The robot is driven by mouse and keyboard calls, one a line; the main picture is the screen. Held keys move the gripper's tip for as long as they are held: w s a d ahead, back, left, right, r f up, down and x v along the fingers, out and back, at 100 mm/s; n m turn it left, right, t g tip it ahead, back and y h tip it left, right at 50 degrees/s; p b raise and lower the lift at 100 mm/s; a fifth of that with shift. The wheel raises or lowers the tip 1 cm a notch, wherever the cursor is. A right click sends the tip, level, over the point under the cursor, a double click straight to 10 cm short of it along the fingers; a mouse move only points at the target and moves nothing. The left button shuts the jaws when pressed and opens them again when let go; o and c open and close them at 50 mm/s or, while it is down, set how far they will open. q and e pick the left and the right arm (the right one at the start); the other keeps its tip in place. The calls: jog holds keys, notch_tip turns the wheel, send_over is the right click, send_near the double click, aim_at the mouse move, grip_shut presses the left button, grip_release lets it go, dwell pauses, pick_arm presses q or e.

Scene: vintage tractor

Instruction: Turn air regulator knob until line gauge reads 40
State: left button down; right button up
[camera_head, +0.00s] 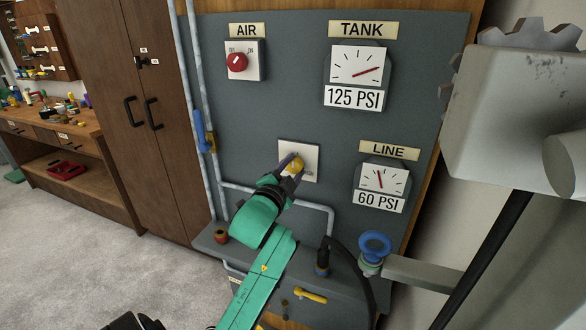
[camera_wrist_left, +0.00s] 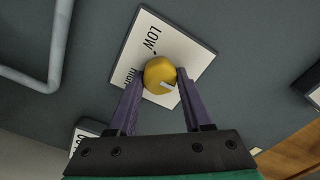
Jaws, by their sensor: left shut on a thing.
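The yellow air regulator knob (camera_head: 297,166) sits on a white plate (camera_head: 312,152) on the grey panel. In the left wrist view the knob (camera_wrist_left: 160,75) has a pale pointer mark, and its plate reads LOW and, partly covered, HIGH. My left gripper (camera_head: 292,166) is shut on the knob, with one purple finger on each side of it. The line gauge (camera_head: 381,182) is lower right of the knob, and its label reads 60 PSI. My right gripper is not in view.
The tank gauge (camera_head: 357,68) above reads 125 PSI. A red AIR switch (camera_head: 237,62) is at the upper left. Grey pipes (camera_head: 196,100) run beside the knob. A blue valve wheel (camera_head: 375,246) and a grey machine part (camera_head: 520,110) stand at the right.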

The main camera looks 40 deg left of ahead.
pick_arm(q)
jog(key=n+p, duration=0.3)
jog(key=n, duration=0.2)
jog(key=shift+r, duration=0.15)
jog(key=shift+n+p, duration=0.75)
jog(key=shift+n, duration=0.95)
jog(key=shift+c, duration=1.6)
grip_release()
jog(key=shift+a, duration=0.1)
